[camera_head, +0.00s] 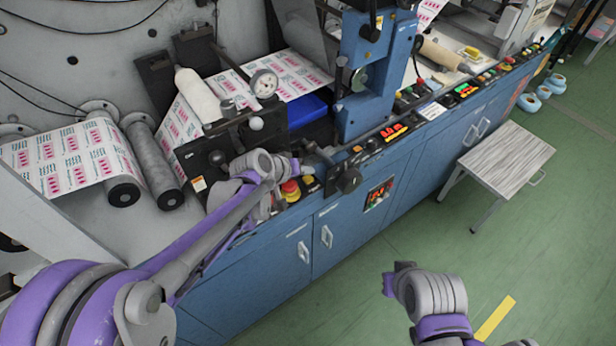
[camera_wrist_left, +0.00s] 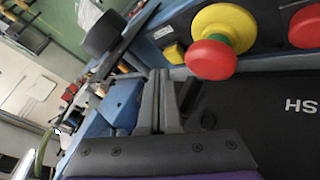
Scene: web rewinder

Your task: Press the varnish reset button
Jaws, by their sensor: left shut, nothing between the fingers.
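My left gripper (camera_head: 301,165) is shut and empty above the near edge of the machine's control ledge; its closed fingers also show in the left wrist view (camera_wrist_left: 165,85). A red mushroom button on a yellow collar (camera_head: 290,187) is just below it, and shows large beside the fingers in the left wrist view (camera_wrist_left: 211,60). The fingers look apart from it. A second red button (camera_wrist_left: 306,27) is at the right edge of that view. No label marks a varnish reset button legibly. My right gripper (camera_head: 392,282) is over the floor; its fingers are not clear.
Several coloured buttons (camera_head: 394,131) line the ledge to the right. A black knob (camera_head: 348,181) stands right of the left gripper. A printed web (camera_head: 75,155) runs over rollers at left. A small wooden-topped table (camera_head: 507,157) stands right; the green floor before the cabinet is clear.

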